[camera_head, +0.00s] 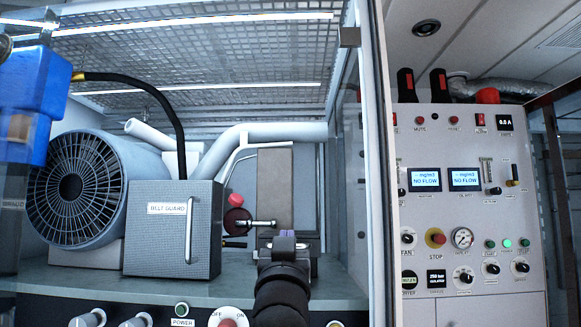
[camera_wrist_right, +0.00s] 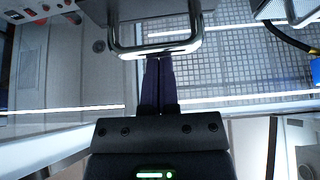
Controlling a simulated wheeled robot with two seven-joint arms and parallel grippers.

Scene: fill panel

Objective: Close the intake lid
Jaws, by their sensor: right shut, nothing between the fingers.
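An upright grey-brown panel (camera_head: 275,185), apparently the intake lid, stands beyond my right gripper in the head view. A bright metal bar (camera_head: 258,223) shows low in front of it. In the right wrist view a dark grey panel (camera_wrist_right: 150,10) at the top carries a U-shaped metal handle (camera_wrist_right: 155,51). My right gripper (camera_head: 286,234) is shut and empty. Its dark purple fingertips (camera_wrist_right: 158,60) reach close to the middle of the handle bar; I cannot tell whether they touch it. My left gripper is not in view.
Left of the lid stand a grey belt guard box (camera_head: 160,245) with a vertical handle and a large round fan (camera_head: 75,188). A blue box (camera_head: 35,90) is at upper left. The control panel (camera_head: 460,225) fills the right. Knobs line the front edge.

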